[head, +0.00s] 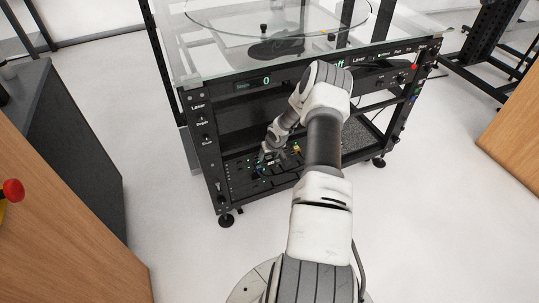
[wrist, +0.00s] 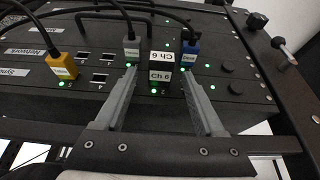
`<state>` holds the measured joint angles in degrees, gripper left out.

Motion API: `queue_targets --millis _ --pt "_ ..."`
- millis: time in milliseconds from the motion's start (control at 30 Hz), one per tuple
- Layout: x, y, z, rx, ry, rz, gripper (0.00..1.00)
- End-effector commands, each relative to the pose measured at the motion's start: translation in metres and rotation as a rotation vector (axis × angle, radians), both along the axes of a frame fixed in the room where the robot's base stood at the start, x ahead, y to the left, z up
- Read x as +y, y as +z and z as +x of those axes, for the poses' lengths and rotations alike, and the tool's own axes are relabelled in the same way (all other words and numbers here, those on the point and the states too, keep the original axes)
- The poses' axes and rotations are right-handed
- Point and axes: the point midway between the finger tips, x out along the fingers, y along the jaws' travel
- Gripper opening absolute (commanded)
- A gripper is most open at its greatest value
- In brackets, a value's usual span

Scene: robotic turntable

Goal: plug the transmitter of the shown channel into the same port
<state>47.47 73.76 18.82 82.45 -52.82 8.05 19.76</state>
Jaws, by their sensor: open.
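In the wrist view, a small black block with white "Ch 6" labels (wrist: 160,75), one of them upside down, stands on the black panel (wrist: 225,98). My gripper (wrist: 159,70) is open, with one finger on each side of this block; I cannot tell whether they touch it. A yellow plug (wrist: 62,66) is at the left, a grey plug (wrist: 131,50) by the left fingertip and a blue plug (wrist: 190,54) by the right fingertip. Empty ports (wrist: 99,79) show between the yellow and grey plugs. In the head view my gripper (head: 267,157) is low in the rack, small and partly unclear.
The rack (head: 219,180) has a glass top with a turntable (head: 285,18) and a display reading 0 (head: 266,81). Black cables (wrist: 110,12) arch over the panel. A dark cabinet (head: 75,150) stands left. White floor (head: 420,220) is clear at right.

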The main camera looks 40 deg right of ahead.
Motion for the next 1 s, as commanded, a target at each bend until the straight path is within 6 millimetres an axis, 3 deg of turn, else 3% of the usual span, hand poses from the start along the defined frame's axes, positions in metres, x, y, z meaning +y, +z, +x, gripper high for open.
queue_targets --millis 267,700,1000 --pt "0.002 0.031 -0.010 -0.002 0.001 -0.002 0.71" --pt "0.011 0.128 -0.049 -0.002 -0.001 -0.002 0.71" --pt "0.015 0.159 -0.064 0.000 0.000 -0.001 0.71"
